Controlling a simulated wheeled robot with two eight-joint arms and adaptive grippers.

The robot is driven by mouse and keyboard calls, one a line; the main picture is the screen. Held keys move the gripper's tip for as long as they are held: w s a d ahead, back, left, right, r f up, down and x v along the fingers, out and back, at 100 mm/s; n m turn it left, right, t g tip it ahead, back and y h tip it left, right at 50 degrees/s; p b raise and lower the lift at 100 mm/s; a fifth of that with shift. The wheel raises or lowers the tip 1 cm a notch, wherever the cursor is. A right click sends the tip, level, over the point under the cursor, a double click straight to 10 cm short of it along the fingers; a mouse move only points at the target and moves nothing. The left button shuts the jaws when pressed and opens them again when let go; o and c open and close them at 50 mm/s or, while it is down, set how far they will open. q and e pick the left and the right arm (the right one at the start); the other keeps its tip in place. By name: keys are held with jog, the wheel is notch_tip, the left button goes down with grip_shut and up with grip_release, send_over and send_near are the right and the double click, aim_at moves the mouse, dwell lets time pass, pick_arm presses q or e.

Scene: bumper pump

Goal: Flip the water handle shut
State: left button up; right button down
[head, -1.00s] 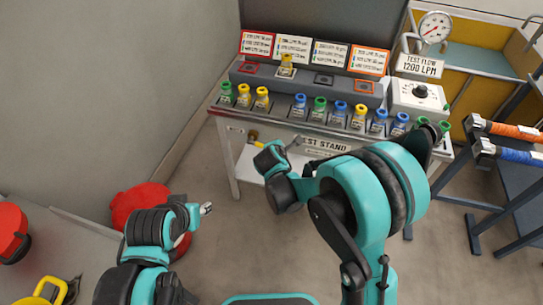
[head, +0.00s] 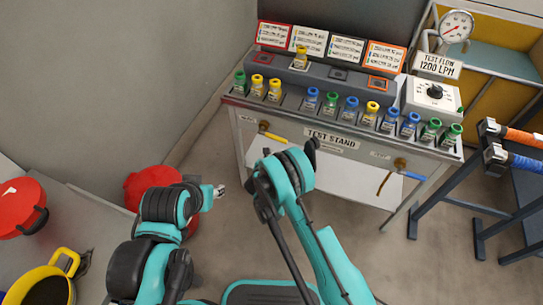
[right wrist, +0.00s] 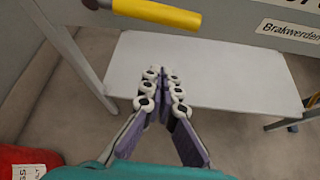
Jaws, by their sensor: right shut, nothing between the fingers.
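Two valve handles show on the front of the test stand in the head view. A yellow handle (head: 275,136) is at the left and a blue handle (head: 413,175) is at the right. Both point rightward, sloping slightly down in the picture. The small labels above them are too small to read, so I cannot tell which is water. In the right wrist view the yellow handle (right wrist: 157,13) lies just beyond and above my right gripper (right wrist: 162,75), which is shut, empty and apart from it. My left gripper (head: 219,191) is far from the stand; its fingers are unclear.
The test stand (head: 360,149) carries several coloured bottles and a dial box (head: 432,94). A pale lower shelf (right wrist: 215,75) lies below the handles. A red container (head: 150,185) stands on the floor at left. A rack with orange and blue rolls (head: 515,158) stands at right.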

aim_at(276, 138)
jog(key=w+b, duration=0.1)
jog(key=w+d+r+b, duration=0.1)
jog(key=w, duration=0.1)
jog(key=w+b, duration=0.1)
jog(key=w, duration=0.1)
jog(key=shift+d+r, duration=0.2)
jog(key=shift+d, duration=0.2)
jog(key=shift+s+d+r+n+h, duration=0.1)
jog(key=shift+d+r+n+h, duration=0.05)
jog(key=shift+r+n+h, duration=0.5)
